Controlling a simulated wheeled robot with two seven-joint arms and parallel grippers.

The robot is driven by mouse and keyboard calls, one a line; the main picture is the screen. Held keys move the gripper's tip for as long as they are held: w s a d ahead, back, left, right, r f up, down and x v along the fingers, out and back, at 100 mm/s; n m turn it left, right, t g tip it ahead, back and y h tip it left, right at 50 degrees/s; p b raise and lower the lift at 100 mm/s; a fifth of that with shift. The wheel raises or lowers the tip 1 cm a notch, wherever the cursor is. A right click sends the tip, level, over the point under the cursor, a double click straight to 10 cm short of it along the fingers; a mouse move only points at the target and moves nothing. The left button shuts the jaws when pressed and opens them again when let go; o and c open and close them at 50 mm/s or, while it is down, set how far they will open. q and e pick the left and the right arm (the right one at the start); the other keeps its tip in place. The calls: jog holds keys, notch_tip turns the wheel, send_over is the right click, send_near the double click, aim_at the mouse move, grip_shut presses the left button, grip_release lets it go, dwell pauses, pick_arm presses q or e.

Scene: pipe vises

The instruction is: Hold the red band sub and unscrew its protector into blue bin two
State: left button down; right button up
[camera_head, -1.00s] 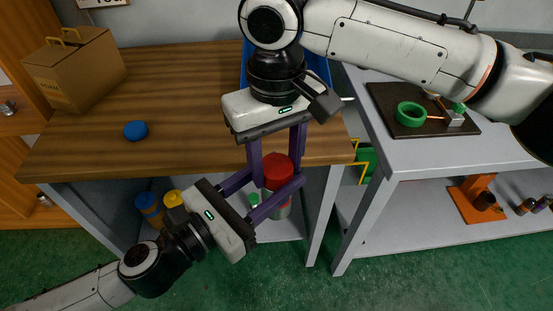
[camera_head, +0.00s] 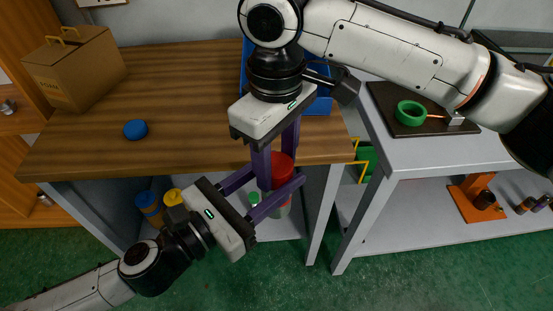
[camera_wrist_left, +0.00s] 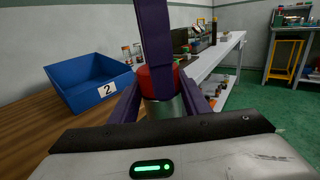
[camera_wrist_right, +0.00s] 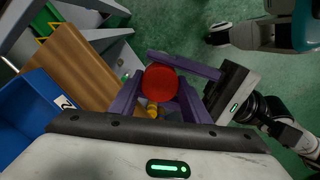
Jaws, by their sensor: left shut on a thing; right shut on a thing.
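The sub's silver body (camera_wrist_left: 165,107) is upright between the purple fingers of my left gripper (camera_head: 274,180), beyond the wooden bench's front edge. A red protector (camera_head: 283,168) caps its top; it also shows in the left wrist view (camera_wrist_left: 145,82) and from above in the right wrist view (camera_wrist_right: 160,83). My right gripper (camera_head: 276,160) reaches down from above and is shut on the red protector. The sub's red band cannot be told apart from the protector. Blue bin two (camera_wrist_left: 88,83), labelled 2, stands on the bench; my right arm partly hides it in the head view (camera_head: 320,104).
A blue round cap (camera_head: 135,130) and a cardboard box (camera_head: 75,68) are on the wooden bench (camera_head: 190,90). A grey table (camera_head: 440,155) to the right holds a green ring (camera_head: 410,113) on a dark board. Blue and yellow containers (camera_head: 150,205) stand below the bench.

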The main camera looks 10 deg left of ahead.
dwell(0.8)
jog(key=o, duration=1.2)
jog(key=shift+c, duration=0.2)
jog(key=shift+r, duration=0.15)
